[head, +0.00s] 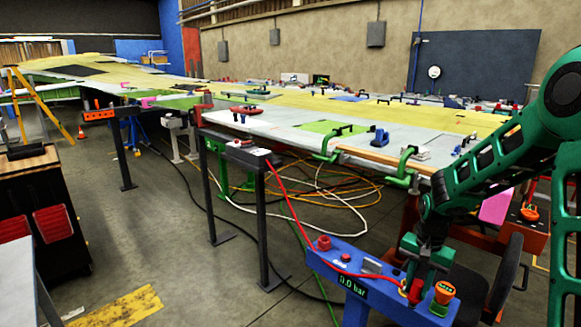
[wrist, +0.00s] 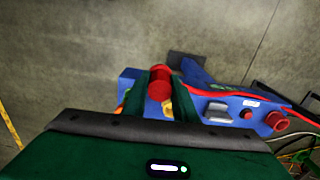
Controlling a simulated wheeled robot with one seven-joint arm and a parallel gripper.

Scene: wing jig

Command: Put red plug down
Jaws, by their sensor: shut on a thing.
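My gripper (head: 418,268) is over the right end of the blue panel (head: 325,262), shut on the red plug (head: 415,291). In the wrist view the red plug (wrist: 160,83) stands between the two green fingers of my gripper (wrist: 158,100), with its round end showing. The blue panel (wrist: 213,97) lies just behind and beside it. A red hose (head: 287,202) hangs from a dark post and runs along the panel toward the plug. I cannot tell whether the plug touches the panel.
The panel carries a 0.0 bar display (head: 352,285), a red knob (head: 323,243) and an orange-topped fitting (head: 444,292) close right of my gripper. Behind it stands the long wing (head: 290,125) with green clamps (head: 405,168). Cables lie on the floor. Open floor is at left.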

